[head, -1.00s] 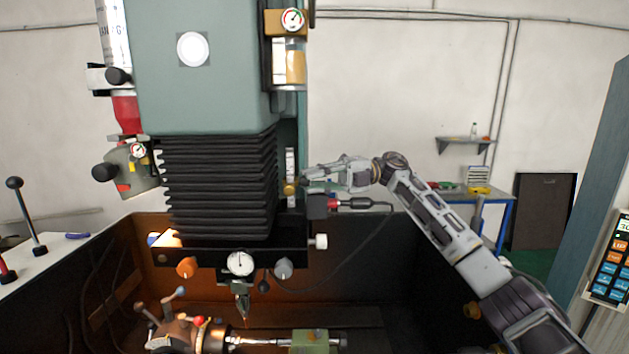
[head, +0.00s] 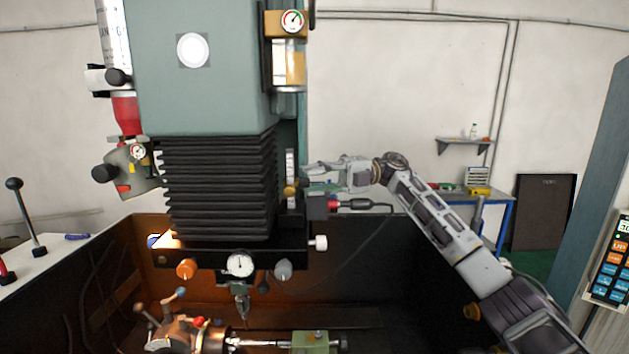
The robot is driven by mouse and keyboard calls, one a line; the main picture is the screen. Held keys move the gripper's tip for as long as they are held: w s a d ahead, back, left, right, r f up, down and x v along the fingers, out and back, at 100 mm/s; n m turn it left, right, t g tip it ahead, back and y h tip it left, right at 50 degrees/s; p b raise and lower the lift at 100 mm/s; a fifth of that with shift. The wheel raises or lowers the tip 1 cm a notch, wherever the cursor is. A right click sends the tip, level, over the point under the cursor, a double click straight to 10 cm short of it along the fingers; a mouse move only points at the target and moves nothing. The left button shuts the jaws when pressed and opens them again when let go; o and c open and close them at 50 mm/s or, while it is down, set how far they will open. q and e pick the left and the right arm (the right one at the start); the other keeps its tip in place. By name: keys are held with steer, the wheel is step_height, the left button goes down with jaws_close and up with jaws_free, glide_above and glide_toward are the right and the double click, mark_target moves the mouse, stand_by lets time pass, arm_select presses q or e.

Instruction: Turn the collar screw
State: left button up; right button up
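A small brass knob (head: 291,190), which looks like the collar screw, sits low on the white vertical scale (head: 290,165) at the right side of the machine head. My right gripper (head: 310,177) reaches in from the right, with its fingers pointing left at the knob. The fingers look apart, one above the other, with a gap between them. The fingertips are just right of the knob; I cannot tell whether they touch it. My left gripper is not in view.
Close below my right gripper are a black block with a red part (head: 322,204) and a cabled plug (head: 355,204). The black bellows (head: 218,185) are left of the knob. A dial gauge (head: 240,264) and the chuck (head: 182,330) are lower down.

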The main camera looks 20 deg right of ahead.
steer(key=shift+a+f, duration=0.1)
steer(key=shift+f, duration=0.35)
steer(key=shift+h, duration=0.3)
